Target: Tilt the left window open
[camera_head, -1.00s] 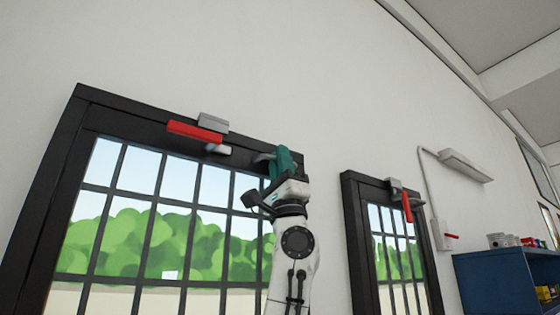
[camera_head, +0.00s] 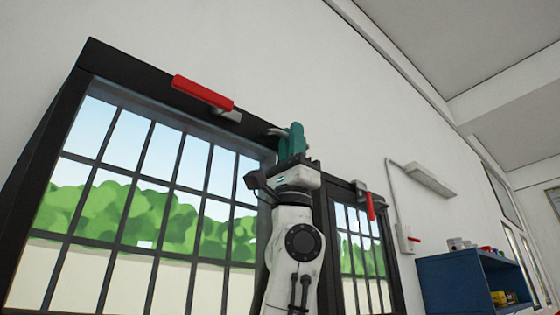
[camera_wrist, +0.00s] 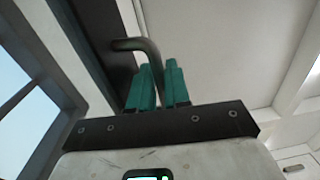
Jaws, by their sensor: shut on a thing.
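The left window (camera_head: 138,78) has a black frame and barred panes, and its top edge leans out from the wall. A red handle (camera_head: 203,92) lies along its top bar. My gripper (camera_head: 291,140), with teal fingers, is at the window's upper right corner. It is shut on a grey bent handle (camera_head: 275,131), of which only the end shows in the head view. In the wrist view the dark bent handle (camera_wrist: 138,44) curves down between the fingers of my gripper (camera_wrist: 159,85). The exact contact between the fingers is hidden.
A smaller right window (camera_head: 390,262) with a red lever (camera_head: 370,206) stands just right of my arm. Farther right are a wall lamp (camera_head: 430,179) and a blue cabinet (camera_head: 450,282) with small items on it. The wall above is bare.

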